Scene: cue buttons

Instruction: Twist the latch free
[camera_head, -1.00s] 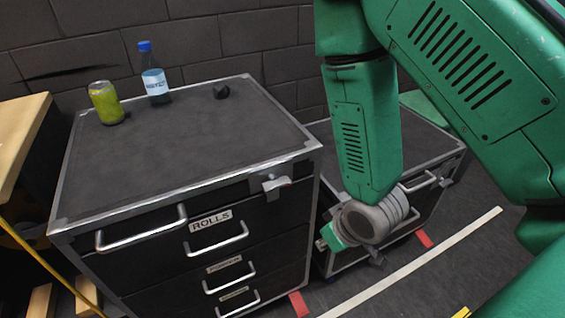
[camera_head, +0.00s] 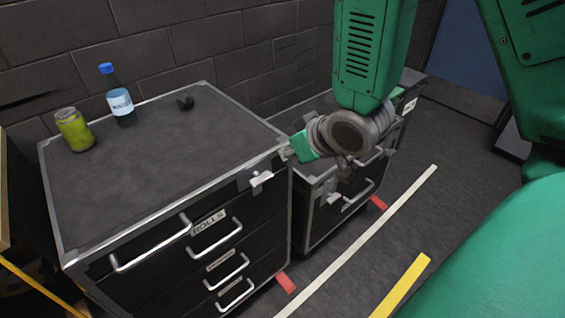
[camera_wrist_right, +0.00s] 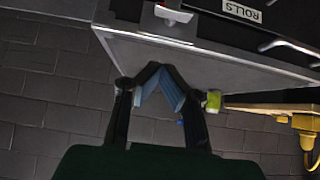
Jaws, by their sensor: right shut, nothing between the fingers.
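A light metal latch (camera_head: 262,180) sits on the upper front edge of the dark drawer cabinet (camera_head: 150,150), near its right corner. It also shows at the top of the wrist view (camera_wrist_right: 172,14), close to the ROLLS label. My right gripper (camera_head: 287,153) is just right of and above this latch in the head view, by the cabinet's right corner, apart from the latch. In the wrist view its fingertips (camera_wrist_right: 155,68) meet with nothing between them. The wrist hides part of the second cabinet. My left gripper is not in view.
A second cabinet (camera_head: 318,222) with a similar latch (camera_head: 329,193) stands to the right. The floor in front has tape strips.

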